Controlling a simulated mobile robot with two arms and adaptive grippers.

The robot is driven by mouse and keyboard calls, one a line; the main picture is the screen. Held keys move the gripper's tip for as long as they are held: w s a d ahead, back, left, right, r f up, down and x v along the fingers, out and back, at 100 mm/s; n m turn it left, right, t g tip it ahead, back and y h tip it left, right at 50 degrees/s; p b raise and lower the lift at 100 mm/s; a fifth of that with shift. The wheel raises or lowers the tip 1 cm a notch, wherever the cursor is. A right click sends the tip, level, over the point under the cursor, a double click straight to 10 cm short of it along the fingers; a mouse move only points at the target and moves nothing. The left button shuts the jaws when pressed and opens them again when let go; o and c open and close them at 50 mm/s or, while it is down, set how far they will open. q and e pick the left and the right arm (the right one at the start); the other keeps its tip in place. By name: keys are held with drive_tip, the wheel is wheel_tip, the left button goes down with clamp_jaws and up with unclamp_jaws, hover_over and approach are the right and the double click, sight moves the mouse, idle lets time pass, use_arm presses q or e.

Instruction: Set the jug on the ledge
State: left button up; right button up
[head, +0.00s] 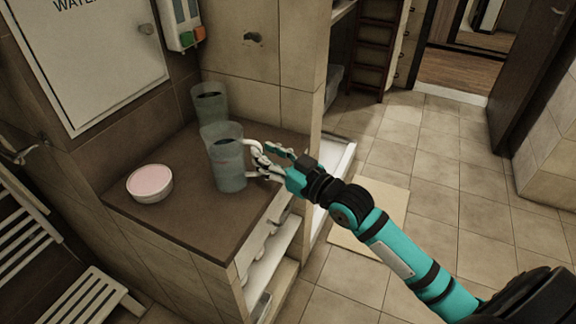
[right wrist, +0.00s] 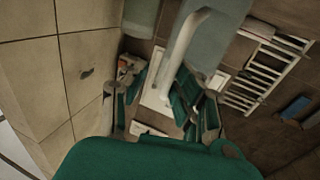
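A tall translucent grey-blue jug (head: 224,160) with a white handle stands upright on the brown ledge (head: 205,219), near its right side. My right gripper (head: 262,163) is at the handle, on the jug's right. In the right wrist view the white handle (right wrist: 186,48) comes down between the fingers of my right gripper (right wrist: 160,100). The fingers are spread with a gap between them. Contact with the handle is not clear. My left gripper is not in view.
A similar vessel (head: 209,103) stands behind the jug at the wall corner. A white bowl with pink contents (head: 150,183) is on the ledge's left part. Below the ledge's right edge are open shelves (head: 272,262). A slatted wooden rack (head: 88,300) is at lower left.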

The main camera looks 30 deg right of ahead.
drive_tip(key=v, duration=0.9)
drive_tip(key=shift+s+b, duration=0.35)
drive_tip(key=shift+b, duration=0.1)
drive_tip(key=shift+d, duration=0.1)
drive_tip(key=w+d+f+m+g+h, duration=0.15)
drive_tip(key=d+f, duration=0.25)
drive_tip(key=f, duration=0.5)
drive_tip(key=w+d+f+m+g+h, duration=0.1)
drive_tip(key=d+f+h, duration=0.2)
drive_tip(key=f, duration=0.5)
drive_tip(key=s+d+f+m+g+h, duration=0.15)
drive_tip(key=s+f, duration=0.25)
drive_tip(key=f, duration=0.8)
drive_tip(key=s+d+f+g+h, duration=0.1)
drive_tip(key=s+d+f+g, duration=0.2)
drive_tip(key=f, duration=0.9)
drive_tip(key=s+a+f+g, duration=0.2)
drive_tip(key=s+a+f, duration=0.1)
drive_tip(key=s+f, duration=0.6)
drive_tip(key=s+a+f+g, duration=0.3)
drive_tip(key=s+f, duration=0.6)
drive_tip(key=s+a+f+n+g, duration=0.1)
drive_tip(key=s+a+f+g, duration=0.1)
drive_tip(key=s, duration=0.6)
drive_tip(key=s+a+f+n+g, duration=0.1)
drive_tip(key=s+a+f, duration=0.3)
drive_tip(key=s, duration=0.4)
drive_tip(key=shift+a+f+g, duration=0.3)
drive_tip(key=shift+f+g, duration=0.1)
